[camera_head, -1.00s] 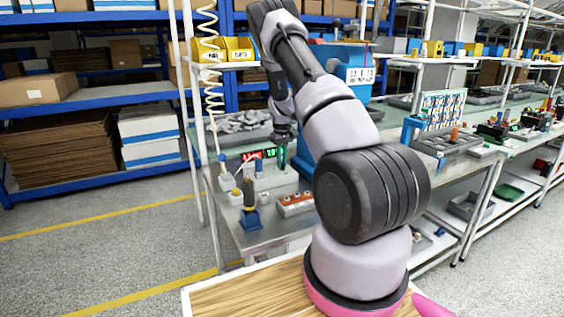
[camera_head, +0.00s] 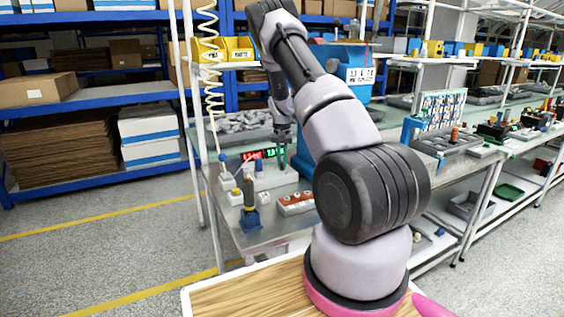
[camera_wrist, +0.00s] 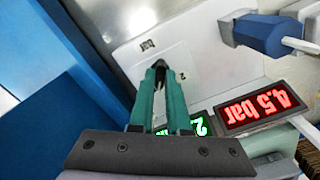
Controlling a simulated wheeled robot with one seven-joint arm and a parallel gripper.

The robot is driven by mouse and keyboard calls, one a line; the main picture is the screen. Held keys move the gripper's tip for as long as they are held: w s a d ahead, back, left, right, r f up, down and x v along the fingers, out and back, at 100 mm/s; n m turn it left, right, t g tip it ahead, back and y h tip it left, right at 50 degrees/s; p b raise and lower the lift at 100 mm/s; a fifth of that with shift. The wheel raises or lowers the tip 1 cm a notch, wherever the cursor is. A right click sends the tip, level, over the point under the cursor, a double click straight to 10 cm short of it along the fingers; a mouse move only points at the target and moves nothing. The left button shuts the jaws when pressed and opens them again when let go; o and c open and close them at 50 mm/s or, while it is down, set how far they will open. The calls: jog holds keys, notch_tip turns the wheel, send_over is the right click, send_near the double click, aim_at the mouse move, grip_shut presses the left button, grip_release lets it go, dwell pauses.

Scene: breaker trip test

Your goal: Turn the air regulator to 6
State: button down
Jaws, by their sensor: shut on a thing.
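The air regulator is a pale panel (camera_wrist: 120,65) with a "bar" mark and a "2" printed near my fingertips in the wrist view. My gripper (camera_wrist: 161,72) has green fingers, shut on a small dark knob on this panel; the fingers hide most of the knob. A red display (camera_wrist: 262,107) reads 4.5 bar. A green display (camera_wrist: 199,127) beside it is partly hidden by a finger. In the head view my gripper (camera_head: 282,160) is at the back of the pale unit (camera_head: 273,179), and the green display (camera_head: 275,153) seems to read about 7.0.
A blue plug-like part (camera_wrist: 268,35) sits near the panel. A blue upright (camera_head: 304,150) stands close right of my gripper. A coiled hose (camera_head: 209,85) hangs left.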

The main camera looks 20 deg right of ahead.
aim_at(282, 163)
jog(key=shift+m, duration=1.1)
jog(key=c, duration=0.9)
grip_release()
jog(key=shift+r, duration=0.15)
notch_tip(282, 163, up, 11)
jog(key=shift+f, duration=0.2)
jog(key=shift+r, duration=0.1)
